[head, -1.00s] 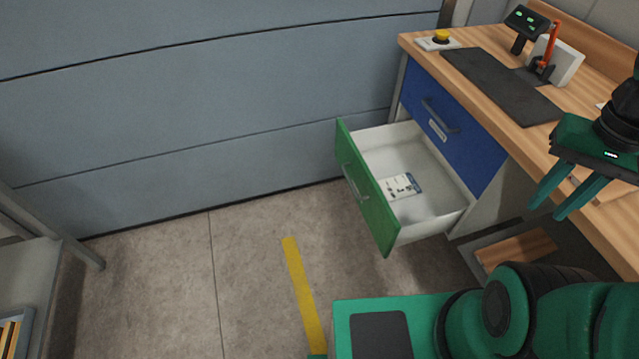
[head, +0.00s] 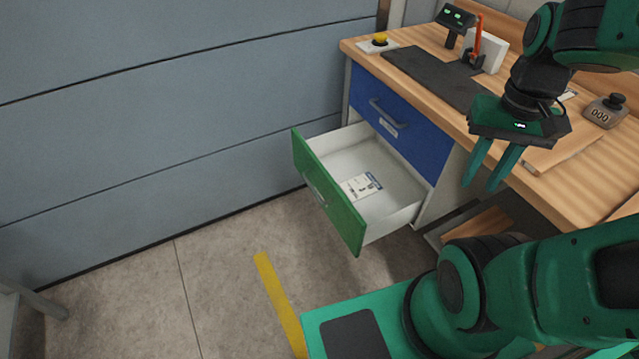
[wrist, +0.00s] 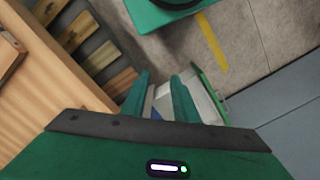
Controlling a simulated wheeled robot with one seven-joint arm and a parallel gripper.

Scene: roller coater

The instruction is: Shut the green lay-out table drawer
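The green drawer (head: 328,192) stands pulled out below the blue drawer (head: 398,120) of the wooden lay-out table (head: 420,66). Its white inside holds a card or label (head: 361,186). My gripper (head: 482,184) hangs above and to the right of the open drawer, near the table's front edge, fingers pointing down. The fingers are apart with nothing between them. In the wrist view my gripper (wrist: 160,80) also shows its two fingers apart, with part of the green drawer front (wrist: 208,94) beyond the right finger.
The blue drawer is shut. A grey panelled wall (head: 150,110) stands behind the drawer. The floor before the drawer is clear, with a yellow stripe (head: 280,300).

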